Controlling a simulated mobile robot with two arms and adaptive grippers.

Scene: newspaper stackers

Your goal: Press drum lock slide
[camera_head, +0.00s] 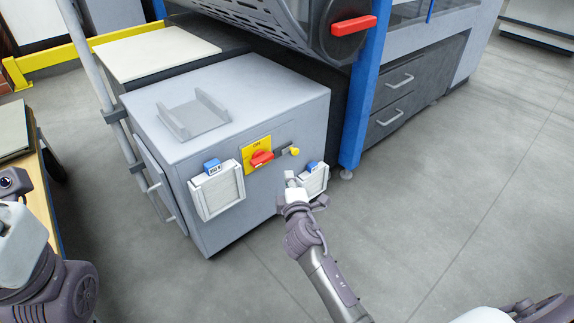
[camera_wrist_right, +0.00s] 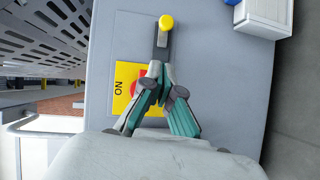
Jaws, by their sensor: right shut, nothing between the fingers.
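The slide with a yellow knob (camera_head: 295,152) sits on the front of the grey cabinet (camera_head: 265,105), just right of a yellow plate. In the right wrist view, the yellow knob (camera_wrist_right: 166,22) stands at the end of a dark slide bar (camera_wrist_right: 162,40). My right gripper (camera_head: 290,180) is in front of the cabinet, below the knob in the head view. In the wrist view, my right gripper (camera_wrist_right: 158,72) is shut and empty, its tips pointing toward the bar. I cannot tell whether they touch it. My left arm is at the left edge; its fingers are not visible.
A red rotary switch (camera_head: 262,158) sits on the yellow "ON" plate (camera_head: 250,142). White vent boxes (camera_head: 217,190) with blue tags flank it. A blue post (camera_head: 364,90) and a machine with a red handle (camera_head: 353,26) stand behind. The floor at right is clear.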

